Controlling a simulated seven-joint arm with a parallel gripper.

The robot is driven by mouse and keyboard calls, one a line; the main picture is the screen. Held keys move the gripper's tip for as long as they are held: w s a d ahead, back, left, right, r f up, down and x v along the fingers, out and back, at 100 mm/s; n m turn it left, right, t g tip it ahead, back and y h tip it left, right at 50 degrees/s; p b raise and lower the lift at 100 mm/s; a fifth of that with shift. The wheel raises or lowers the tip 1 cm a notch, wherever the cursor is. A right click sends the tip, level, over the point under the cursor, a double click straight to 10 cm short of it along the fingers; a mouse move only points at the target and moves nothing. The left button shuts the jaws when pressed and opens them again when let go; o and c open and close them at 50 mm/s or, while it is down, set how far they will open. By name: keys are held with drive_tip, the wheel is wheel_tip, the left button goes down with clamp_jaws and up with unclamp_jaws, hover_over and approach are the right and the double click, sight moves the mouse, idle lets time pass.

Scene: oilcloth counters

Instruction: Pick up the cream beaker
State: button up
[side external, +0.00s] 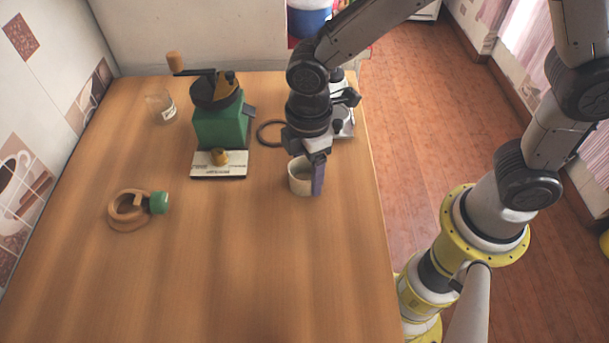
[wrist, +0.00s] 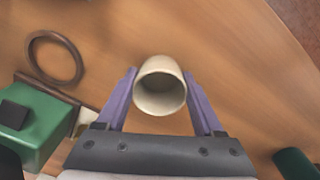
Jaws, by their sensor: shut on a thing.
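The cream beaker (side external: 300,178) stands upright on the wooden counter, or very close to it, right of the green coffee grinder. In the wrist view the beaker (wrist: 160,84) shows its open mouth between two purple fingers. My gripper (side external: 317,176) reaches down over the beaker and is shut on it, one finger on each side. In the side view one finger hides part of the beaker's right side. I cannot tell whether its base touches the counter.
The green grinder (side external: 220,128) stands to the left. A dark ring (side external: 268,133) lies behind the beaker. A small glass (side external: 160,107) is at the back left. A wooden ring-shaped thing (side external: 128,212) with a green-capped item (side external: 158,203) lies at left. The front counter (side external: 230,280) is clear.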

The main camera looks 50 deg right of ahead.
drive_tip(key=c, duration=0.3)
drive_tip(key=shift+r, duration=0.1)
